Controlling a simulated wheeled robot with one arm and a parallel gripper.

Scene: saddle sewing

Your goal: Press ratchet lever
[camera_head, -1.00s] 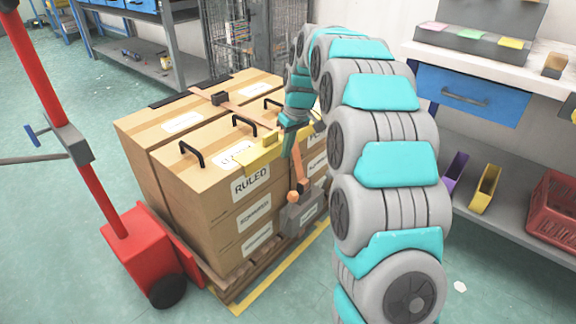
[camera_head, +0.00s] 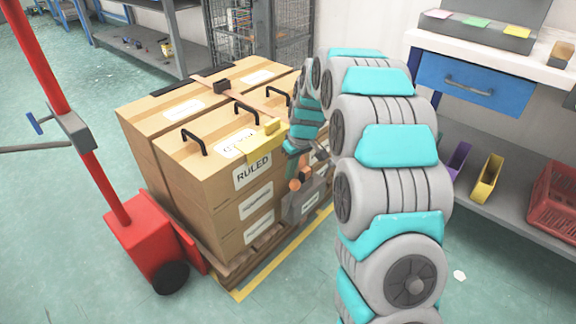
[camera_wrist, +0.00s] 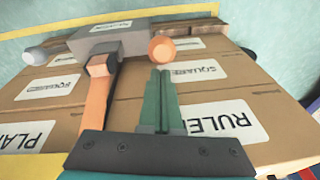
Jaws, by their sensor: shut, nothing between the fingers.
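The ratchet is a grey box (camera_head: 307,202) low on the right side of the carton stack; it also shows at the top of the wrist view (camera_wrist: 118,42). An orange ball knob (camera_head: 295,184), seemingly the lever's end, shows beside it and just beyond my fingertips in the wrist view (camera_wrist: 162,49). An orange bar or strap piece (camera_wrist: 98,92) runs from the grey box, left of my fingers. My gripper (camera_wrist: 160,73) is shut and empty, pointing toward the knob; in the head view it (camera_head: 291,176) is close to the knob. I cannot tell if they touch.
Labelled cartons (camera_head: 205,200) with black handles stand on a wooden pallet (camera_head: 262,254). An orange strap (camera_head: 250,100) crosses their top. A red pallet-jack-like unit (camera_head: 150,240) stands at the left. A workbench (camera_head: 480,65) and shelf with bins are at the right.

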